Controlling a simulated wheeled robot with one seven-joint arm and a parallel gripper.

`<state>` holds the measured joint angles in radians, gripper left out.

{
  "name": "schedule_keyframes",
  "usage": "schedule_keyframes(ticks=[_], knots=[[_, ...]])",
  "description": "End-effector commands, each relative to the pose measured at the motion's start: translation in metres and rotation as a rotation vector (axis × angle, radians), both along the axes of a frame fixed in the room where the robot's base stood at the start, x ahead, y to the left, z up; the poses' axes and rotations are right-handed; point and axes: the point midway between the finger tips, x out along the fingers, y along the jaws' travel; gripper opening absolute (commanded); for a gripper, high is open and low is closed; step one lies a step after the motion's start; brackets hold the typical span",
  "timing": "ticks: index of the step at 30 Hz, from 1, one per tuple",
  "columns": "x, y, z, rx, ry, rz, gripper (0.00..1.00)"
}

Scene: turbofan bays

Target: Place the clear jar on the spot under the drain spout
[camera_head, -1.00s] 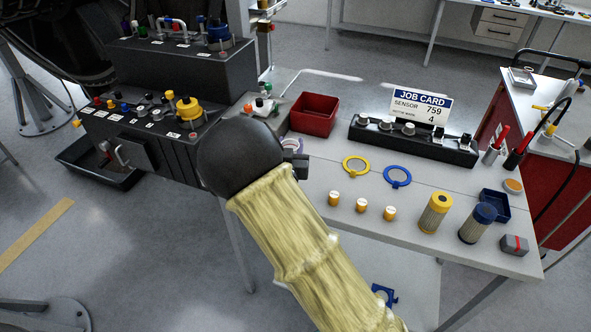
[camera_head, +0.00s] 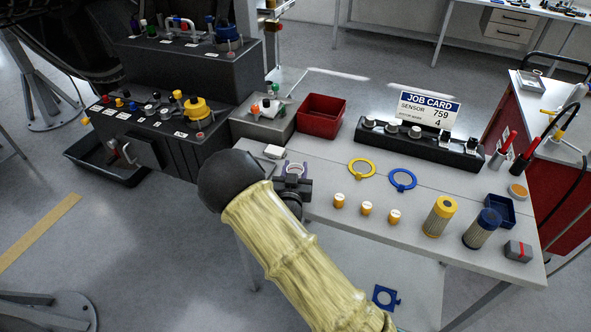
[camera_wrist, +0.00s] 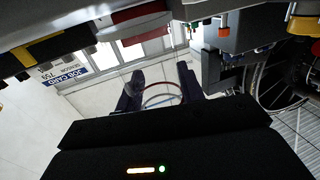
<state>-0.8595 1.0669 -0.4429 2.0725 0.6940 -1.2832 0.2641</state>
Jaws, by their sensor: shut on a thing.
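The clear jar (camera_head: 296,168) shows only as a round pale rim over the left end of the bench. My gripper (camera_head: 290,180) is shut on it; its dark fingers and part of my arm hide much of the jar. In the wrist view the gripper (camera_wrist: 160,92) has a finger at each side of the jar's round, see-through rim (camera_wrist: 162,100). A curved pale pipe that looks like the drain spout (camera_head: 127,153) is at the front left of the dark bay unit (camera_head: 175,135). The spot under it cannot be made out clearly.
A black tray (camera_head: 82,161) lies low beneath the bay unit. A grey box with knobs (camera_head: 262,130) and a red bin (camera_head: 340,113) stand at the bench's back left. Rings, small capped bottles and filters occupy the bench's right. Open floor lies left of my arm.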

Motion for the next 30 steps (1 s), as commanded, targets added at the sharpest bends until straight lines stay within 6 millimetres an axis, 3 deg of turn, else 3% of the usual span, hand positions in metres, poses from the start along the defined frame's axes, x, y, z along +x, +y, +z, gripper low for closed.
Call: schedule_keyframes(ticks=[14,15,18,30], knots=[[-0.0003,0.0010,-0.0109,0.001,-0.002,0.001,0.00],[-0.0003,0.0009,-0.0102,0.001,-0.001,0.001,0.42],[-0.0004,0.0007,-0.0097,0.000,-0.001,0.001,0.60],[-0.0003,0.0004,-0.0051,0.000,-0.001,0.000,0.60]])
